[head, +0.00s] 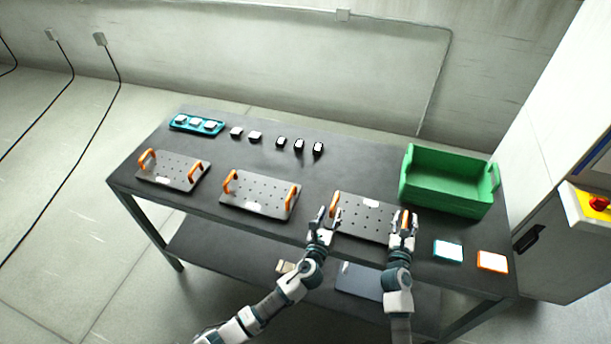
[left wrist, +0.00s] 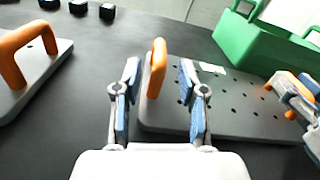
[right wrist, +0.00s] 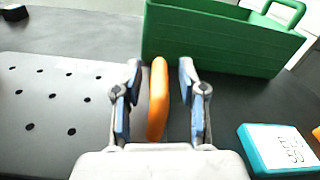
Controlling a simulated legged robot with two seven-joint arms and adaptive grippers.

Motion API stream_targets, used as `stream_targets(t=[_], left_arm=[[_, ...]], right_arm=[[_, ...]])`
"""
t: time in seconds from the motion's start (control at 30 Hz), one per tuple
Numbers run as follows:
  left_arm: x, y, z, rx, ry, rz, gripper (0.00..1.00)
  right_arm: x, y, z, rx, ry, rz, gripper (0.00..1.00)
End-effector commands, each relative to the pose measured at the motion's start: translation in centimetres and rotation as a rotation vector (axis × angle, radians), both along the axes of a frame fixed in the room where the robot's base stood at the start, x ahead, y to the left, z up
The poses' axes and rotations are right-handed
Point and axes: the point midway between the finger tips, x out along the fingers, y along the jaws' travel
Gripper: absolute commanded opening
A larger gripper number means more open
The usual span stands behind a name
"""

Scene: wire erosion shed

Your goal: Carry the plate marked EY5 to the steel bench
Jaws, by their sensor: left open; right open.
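Three dark perforated plates with two orange handles each lie on a dark table: a left plate (head: 172,171), a middle plate (head: 259,195) and a right plate (head: 364,217). Their white labels are too small to read, so I cannot tell which is EY5. My left gripper (head: 323,217) is open, its fingers either side of the right plate's left handle (left wrist: 156,70). My right gripper (head: 403,222) is open, its fingers either side of that plate's right handle (right wrist: 158,100). I cannot identify a separate steel bench.
A green bin (head: 448,182) stands right of the plate. A teal-edged card (head: 448,250) and an orange-edged card (head: 492,261) lie at the table's front right. A teal tray (head: 197,125) and several small blocks sit along the back. A cabinet (head: 572,225) adjoins the right end.

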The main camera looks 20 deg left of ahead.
Motion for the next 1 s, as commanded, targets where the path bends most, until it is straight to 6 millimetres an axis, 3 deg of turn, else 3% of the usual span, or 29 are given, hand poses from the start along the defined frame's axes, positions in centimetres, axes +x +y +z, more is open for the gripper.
stream_targets(t=[0.2,0.47,1.0], left_arm=[[-4.7,0.1,-0.1,0.000,0.003,-0.002,0.41],[-6.9,0.1,0.0,0.000,0.002,0.000,0.41],[-6.8,0.1,0.0,0.000,0.001,0.000,0.41]], right_arm=[[0.0,0.0,0.0,0.000,0.001,0.000,0.41],[-0.4,0.0,-0.1,0.000,0.002,0.000,0.41],[-10.6,0.2,-0.1,-0.001,0.003,-0.001,0.41]])
